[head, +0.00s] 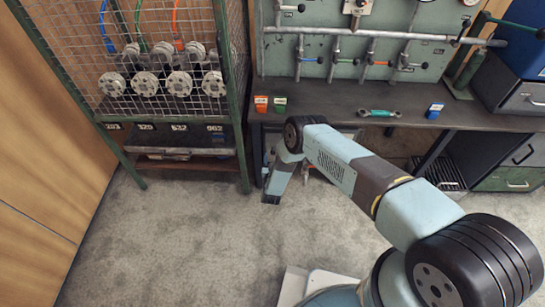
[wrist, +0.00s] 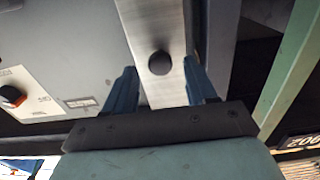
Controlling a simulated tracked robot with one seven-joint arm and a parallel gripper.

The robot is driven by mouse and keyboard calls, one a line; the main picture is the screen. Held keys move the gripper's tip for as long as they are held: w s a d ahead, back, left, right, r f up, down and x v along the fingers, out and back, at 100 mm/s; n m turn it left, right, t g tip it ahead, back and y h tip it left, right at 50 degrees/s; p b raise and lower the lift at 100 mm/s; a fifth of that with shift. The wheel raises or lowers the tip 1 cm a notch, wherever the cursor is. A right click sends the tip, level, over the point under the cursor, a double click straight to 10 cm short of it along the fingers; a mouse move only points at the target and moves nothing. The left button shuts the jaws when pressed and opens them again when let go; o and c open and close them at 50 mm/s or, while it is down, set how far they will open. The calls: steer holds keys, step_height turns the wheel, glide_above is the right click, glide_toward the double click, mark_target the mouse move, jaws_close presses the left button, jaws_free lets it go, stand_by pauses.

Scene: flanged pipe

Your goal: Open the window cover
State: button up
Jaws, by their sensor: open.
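In the wrist view, a bright metal strip (wrist: 152,25) with a dark round knob (wrist: 160,62) runs between the two blue fingers of my gripper (wrist: 160,68). The strip may be the window cover; I cannot tell for sure. My gripper is open, one finger on each side of the strip, with the knob near the level of the fingertips. I cannot tell whether the fingers touch it. A grey panel (wrist: 75,45) lies left of the strip. In the head view, my arm hides most of this area and the fingers are not clear.
A green post (wrist: 292,70) stands close on the right in the wrist view. The head view shows a wire-mesh cage (head: 180,20) at left and a workbench (head: 335,97) with a green-handled tool (head: 379,113). The grey floor (head: 180,235) in front is clear.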

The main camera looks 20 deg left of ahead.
steer(key=shift+w+a, duration=0.15)
steer(key=shift+w, duration=0.5)
steer(key=shift+c, duration=0.2)
jaws_close()
